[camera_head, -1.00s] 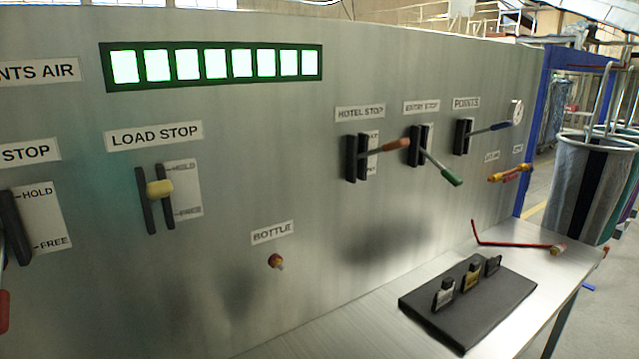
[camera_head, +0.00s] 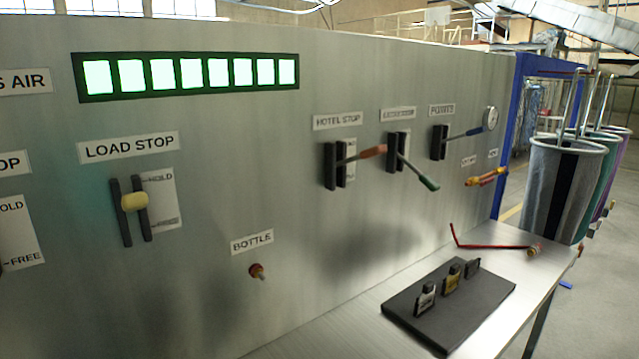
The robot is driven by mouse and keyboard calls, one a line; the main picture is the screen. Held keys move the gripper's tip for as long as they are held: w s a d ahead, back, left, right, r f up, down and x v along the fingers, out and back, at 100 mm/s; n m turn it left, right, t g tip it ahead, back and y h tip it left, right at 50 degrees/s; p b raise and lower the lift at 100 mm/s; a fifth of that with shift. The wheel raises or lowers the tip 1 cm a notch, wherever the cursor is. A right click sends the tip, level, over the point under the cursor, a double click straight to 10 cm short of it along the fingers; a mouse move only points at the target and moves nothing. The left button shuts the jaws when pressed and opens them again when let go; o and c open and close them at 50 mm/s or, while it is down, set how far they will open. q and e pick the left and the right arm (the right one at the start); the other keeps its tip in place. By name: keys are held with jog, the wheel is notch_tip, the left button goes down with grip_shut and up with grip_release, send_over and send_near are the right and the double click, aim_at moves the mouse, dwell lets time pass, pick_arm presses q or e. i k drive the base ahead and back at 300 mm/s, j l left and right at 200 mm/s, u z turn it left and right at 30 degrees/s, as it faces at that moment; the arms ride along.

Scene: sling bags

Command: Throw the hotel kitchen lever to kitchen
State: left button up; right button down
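The panel has a lever labelled HOTEL STOP (camera_head: 362,155), with an orange-brown handle sticking out to the right from a black slotted mount and tilted slightly up. A small label plate beside its slot is mostly hidden and too small to read. To its right is the ENTRY STOP lever (camera_head: 418,173), with a green handle pointing down and right. The POINTS lever (camera_head: 462,134) has a blue handle pointing right and slightly up. No lever label reading "kitchen" is legible. Neither of my grippers is in view.
The grey panel (camera_head: 200,220) also carries a LOAD STOP lever (camera_head: 134,202), a lit display (camera_head: 190,74) and a BOTTLE knob (camera_head: 257,271). A metal shelf (camera_head: 350,325) below holds a black pad (camera_head: 400,305) with small tags and a red rod (camera_head: 490,245). Bags (camera_head: 560,190) hang at right.

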aim_at(481, 129)
jog(key=l+u, duration=0.45)
jog(key=l, duration=2.35)
